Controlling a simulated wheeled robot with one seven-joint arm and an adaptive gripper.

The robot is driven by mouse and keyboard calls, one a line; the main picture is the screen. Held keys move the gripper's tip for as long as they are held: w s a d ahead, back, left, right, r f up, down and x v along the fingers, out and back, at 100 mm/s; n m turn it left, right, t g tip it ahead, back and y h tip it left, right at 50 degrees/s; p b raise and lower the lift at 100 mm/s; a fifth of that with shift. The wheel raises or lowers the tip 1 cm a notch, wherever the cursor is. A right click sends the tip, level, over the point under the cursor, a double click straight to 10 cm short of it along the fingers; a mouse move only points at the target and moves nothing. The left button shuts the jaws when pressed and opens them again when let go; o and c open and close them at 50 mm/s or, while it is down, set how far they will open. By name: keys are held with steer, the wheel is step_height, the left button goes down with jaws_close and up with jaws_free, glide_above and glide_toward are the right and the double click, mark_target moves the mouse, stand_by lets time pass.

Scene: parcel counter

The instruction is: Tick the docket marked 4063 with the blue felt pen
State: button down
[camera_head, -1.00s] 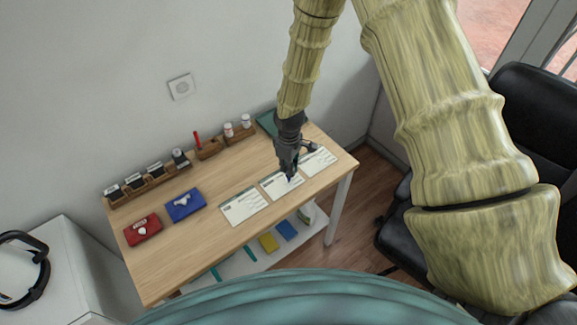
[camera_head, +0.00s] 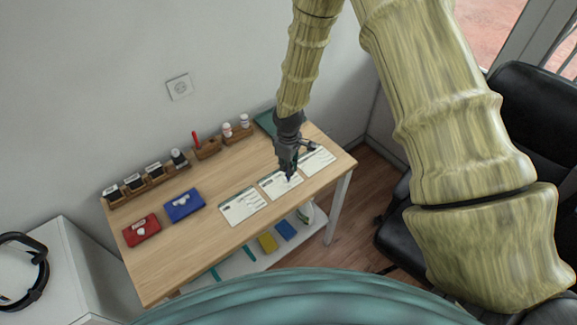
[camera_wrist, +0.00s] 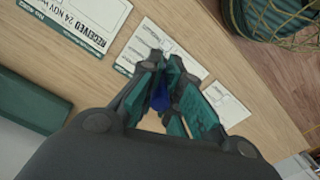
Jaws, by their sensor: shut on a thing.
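Three white dockets lie in a row on the wooden table: a left docket (camera_head: 243,206), a middle docket (camera_head: 272,192) and a right docket (camera_head: 319,160). Their numbers are too small to read, so I cannot tell which is 4063. My gripper (camera_head: 289,174) is over the middle docket. In the wrist view my gripper (camera_wrist: 165,88) is shut on the blue felt pen (camera_wrist: 159,98), mostly hidden between the fingers. The pen's tip is at or just above the middle docket; I cannot tell if it touches. In the wrist view one docket (camera_wrist: 72,22) shows a "RECEIVED 24 NOV" print.
A red pad (camera_head: 141,230) and a blue pad (camera_head: 183,205) lie on the left of the table (camera_head: 215,240). A wooden rack (camera_head: 150,181) with stamps and a holder (camera_head: 208,149) with a red pen stand along the back. A black chair (camera_head: 535,110) is at the right.

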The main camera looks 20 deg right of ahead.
steer(key=shift+w+d, duration=0.1)
steer(key=shift+w, duration=0.35)
stand_by(1.0)
steer(key=shift+r+p, duration=1.85)
steer(key=shift+r, duration=1.15)
steer(key=shift+f, duration=0.1)
